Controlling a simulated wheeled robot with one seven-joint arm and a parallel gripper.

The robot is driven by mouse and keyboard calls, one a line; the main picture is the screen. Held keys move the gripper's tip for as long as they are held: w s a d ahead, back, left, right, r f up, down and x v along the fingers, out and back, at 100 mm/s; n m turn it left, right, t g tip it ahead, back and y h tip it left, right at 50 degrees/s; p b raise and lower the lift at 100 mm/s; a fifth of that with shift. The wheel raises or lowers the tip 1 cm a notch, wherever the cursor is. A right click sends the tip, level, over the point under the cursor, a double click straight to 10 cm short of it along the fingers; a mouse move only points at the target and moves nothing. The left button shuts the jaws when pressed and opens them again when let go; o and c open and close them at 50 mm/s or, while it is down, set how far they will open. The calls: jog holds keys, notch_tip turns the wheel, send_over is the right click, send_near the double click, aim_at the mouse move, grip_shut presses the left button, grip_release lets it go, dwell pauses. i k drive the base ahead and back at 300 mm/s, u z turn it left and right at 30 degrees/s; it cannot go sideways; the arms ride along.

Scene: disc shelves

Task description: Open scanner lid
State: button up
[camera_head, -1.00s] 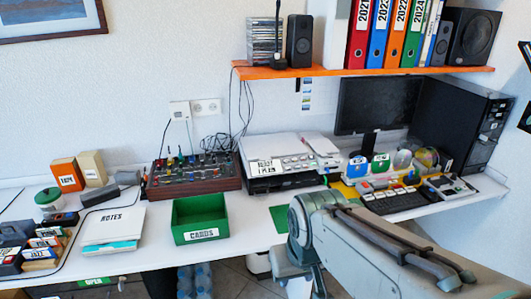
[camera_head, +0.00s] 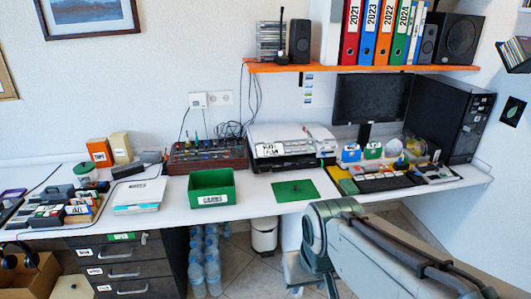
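A white printer-scanner (camera_head: 290,145) with labels on its front sits on the desk against the back wall, right of the mixer. Its top looks flat, so the lid appears closed. My arm (camera_head: 385,255) rises from the lower right, in front of the desk's edge and well short of the scanner. My gripper cannot be made out: the end of the arm points down and away, and no fingertips show clearly.
An orange shelf (camera_head: 360,67) with binders hangs above. Bottles and a bin stand below the desk.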

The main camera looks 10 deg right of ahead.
aim_at(271, 133)
jog(key=z, duration=0.1)
jog(key=k, duration=0.4)
jog(key=u, duration=0.8)
jog(key=i, duration=1.05)
jog(key=z, duration=0.55)
jog(key=i, duration=0.85)
jog(key=z, duration=0.75)
